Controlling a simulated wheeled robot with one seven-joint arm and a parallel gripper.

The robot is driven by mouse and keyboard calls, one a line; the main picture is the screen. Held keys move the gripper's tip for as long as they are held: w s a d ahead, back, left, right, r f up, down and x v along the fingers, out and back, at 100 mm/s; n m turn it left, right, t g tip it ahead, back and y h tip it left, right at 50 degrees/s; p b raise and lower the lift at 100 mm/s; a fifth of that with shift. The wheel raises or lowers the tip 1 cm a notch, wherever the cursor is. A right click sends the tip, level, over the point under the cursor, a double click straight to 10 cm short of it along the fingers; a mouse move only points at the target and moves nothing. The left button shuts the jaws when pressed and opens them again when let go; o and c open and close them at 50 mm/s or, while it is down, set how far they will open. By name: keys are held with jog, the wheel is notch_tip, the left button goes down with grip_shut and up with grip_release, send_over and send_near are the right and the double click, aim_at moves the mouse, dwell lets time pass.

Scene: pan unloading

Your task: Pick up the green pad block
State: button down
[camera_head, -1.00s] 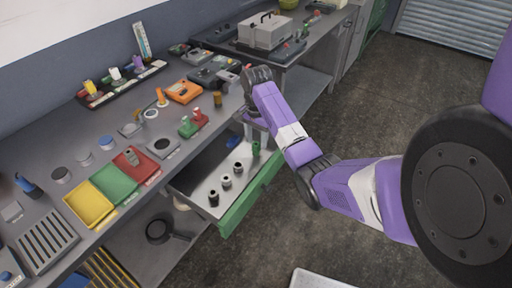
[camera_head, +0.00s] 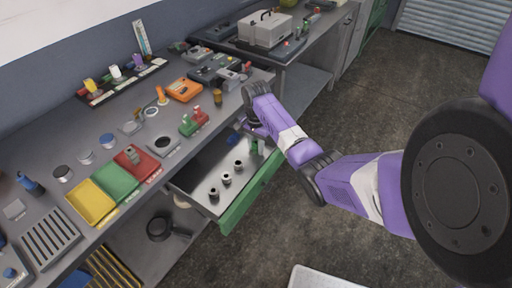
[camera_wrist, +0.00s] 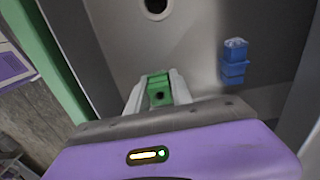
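The green pad block (camera_wrist: 159,91) stands in the open drawer. It is between the two fingers of my gripper (camera_wrist: 158,87) in the wrist view. The fingers lie along either side of it with little or no gap. I cannot tell whether they press on it. In the head view the block (camera_head: 254,147) shows below the end of my arm, near the drawer's far end. My gripper is mostly hidden there behind my own wrist.
A blue block (camera_wrist: 234,60) stands in the drawer to the right of my gripper. Several dark and pale round pieces (camera_head: 226,179) stand nearer in the drawer. The drawer's green front (camera_head: 240,207) and the bench (camera_head: 110,138) flank the space. Red and green holders (camera_head: 193,123) sit on the bench edge.

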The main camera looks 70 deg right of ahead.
aim_at(256, 143)
jog(key=shift+r, duration=0.15)
notch_tip(256, 143, up, 10)
jog(key=shift+w, duration=0.1)
notch_tip(256, 143, up, 10)
jog(key=p, duration=0.6)
